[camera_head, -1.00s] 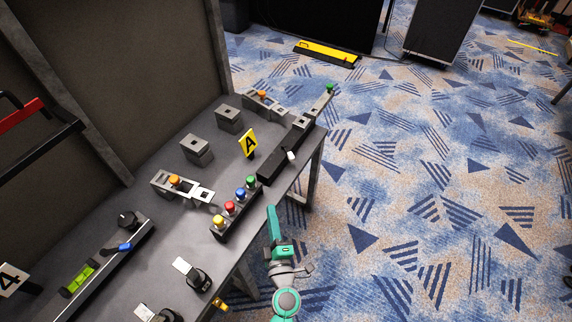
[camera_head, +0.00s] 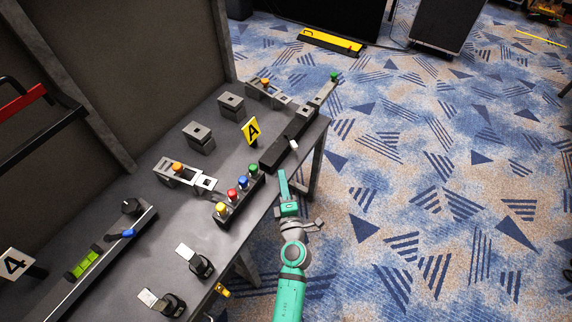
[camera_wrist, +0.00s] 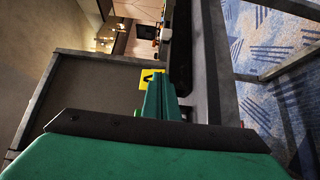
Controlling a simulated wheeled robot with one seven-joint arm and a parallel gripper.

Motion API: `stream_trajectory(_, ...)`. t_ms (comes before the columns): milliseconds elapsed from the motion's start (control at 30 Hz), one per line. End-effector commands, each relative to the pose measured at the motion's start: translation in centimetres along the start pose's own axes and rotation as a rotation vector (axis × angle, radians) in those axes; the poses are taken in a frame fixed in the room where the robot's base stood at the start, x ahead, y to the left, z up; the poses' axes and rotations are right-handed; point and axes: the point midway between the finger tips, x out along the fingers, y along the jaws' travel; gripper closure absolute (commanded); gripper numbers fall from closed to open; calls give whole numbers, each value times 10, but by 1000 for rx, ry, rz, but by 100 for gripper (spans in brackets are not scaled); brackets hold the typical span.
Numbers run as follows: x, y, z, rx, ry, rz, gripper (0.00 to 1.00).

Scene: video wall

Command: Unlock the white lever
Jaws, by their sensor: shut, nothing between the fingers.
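The white lever (camera_head: 294,144) is a small white piece on a long black housing (camera_head: 280,152) at the table's right edge. My teal gripper (camera_head: 283,176) is near that table edge, just below the housing in the head view, with its fingers pointing toward it. The fingers are shut and empty, and the lever is apart from them. In the wrist view my shut fingers (camera_wrist: 160,88) point toward a dark bar (camera_wrist: 180,45), probably the housing.
A strip of coloured buttons (camera_head: 238,195) is left of my gripper. A yellow A sign (camera_head: 251,131) stands behind the housing. Grey blocks (camera_head: 199,137) and two black latches with white plates (camera_head: 200,265) are on the table (camera_head: 150,240). The carpet to the right is clear.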

Motion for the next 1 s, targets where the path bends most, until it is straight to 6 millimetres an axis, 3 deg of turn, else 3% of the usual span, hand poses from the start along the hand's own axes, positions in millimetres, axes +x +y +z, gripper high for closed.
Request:
stream_trajectory(600,97,2,0,-3,1,2,100)
stream_trajectory(800,101,1,29,0,-2,1,100)
stream_trajectory(1000,103,0,38,1,0,0,100)
